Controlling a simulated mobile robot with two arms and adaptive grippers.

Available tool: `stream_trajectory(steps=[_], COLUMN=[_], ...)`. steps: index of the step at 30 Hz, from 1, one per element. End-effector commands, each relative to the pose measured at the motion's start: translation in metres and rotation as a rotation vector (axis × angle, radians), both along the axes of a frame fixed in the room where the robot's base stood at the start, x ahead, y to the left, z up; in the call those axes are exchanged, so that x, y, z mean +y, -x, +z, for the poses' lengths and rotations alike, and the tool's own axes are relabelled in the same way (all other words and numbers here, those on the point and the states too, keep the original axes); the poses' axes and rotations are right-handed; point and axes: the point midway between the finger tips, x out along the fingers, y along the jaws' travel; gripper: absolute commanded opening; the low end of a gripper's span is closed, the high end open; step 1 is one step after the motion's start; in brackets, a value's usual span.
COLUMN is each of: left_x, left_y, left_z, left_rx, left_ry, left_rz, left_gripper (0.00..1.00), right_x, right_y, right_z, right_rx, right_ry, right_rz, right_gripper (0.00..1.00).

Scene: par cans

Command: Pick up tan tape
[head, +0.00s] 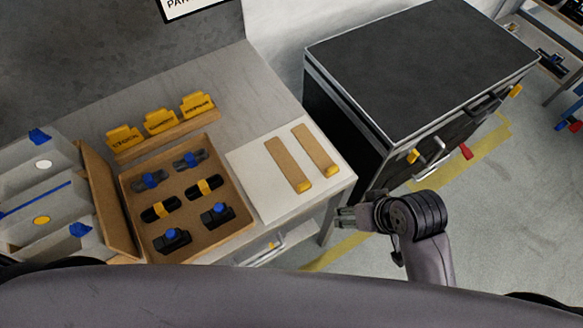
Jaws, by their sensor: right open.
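Two flat tan strips lie side by side on a white sheet (257,178) at the right of the workbench: a left tan strip (287,165) and a right tan strip (314,149). Each has a yellow piece at its near end. I cannot tell for certain which one is the tape, or whether either is. My right gripper (341,217) is open and appears empty, just off the bench's right front corner. It is apart from the strips, to their lower right. My left gripper is not in view.
An open cardboard box (128,202) with several dark parts stands left of the sheet. Yellow labelled holders (160,121) stand behind it, and grey bins (30,190) are at far left. A dark-topped cabinet (420,55) stands at right. The bench's back right is clear.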

Motion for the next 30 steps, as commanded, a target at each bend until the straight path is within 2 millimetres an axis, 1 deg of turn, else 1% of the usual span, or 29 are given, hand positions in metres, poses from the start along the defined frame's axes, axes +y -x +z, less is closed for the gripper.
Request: stream_trajectory(steps=[1,5,9,12,15,18,20,24,30], left_x=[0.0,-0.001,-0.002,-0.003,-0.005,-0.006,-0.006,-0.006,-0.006], left_y=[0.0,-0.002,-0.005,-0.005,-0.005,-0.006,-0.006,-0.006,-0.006], left_z=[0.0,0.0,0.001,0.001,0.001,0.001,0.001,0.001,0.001], left_rx=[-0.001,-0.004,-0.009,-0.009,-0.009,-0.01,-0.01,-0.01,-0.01], left_ry=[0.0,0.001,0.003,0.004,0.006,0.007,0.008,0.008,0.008], left_rz=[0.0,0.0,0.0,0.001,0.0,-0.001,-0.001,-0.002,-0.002], left_gripper=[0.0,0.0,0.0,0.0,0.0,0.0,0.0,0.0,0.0], right_x=[0.014,0.05,0.091,0.118,0.136,0.143,0.143,0.134,0.123], right_y=[-0.009,-0.024,-0.041,-0.051,-0.059,-0.068,-0.073,-0.087,-0.098], right_z=[0.008,0.024,0.043,0.057,0.07,0.081,0.087,0.1,0.112], right_rx=[-0.005,0.006,0.032,0.065,0.108,0.149,0.173,0.217,0.247], right_ry=[-0.025,-0.082,-0.116,-0.11,-0.067,0.01,0.064,0.183,0.283], right_rz=[0.026,0.096,0.195,0.278,0.35,0.396,0.411,0.411,0.387], right_gripper=[0.52,0.52,0.52,0.52,0.52,0.52,0.52,0.52,0.52])
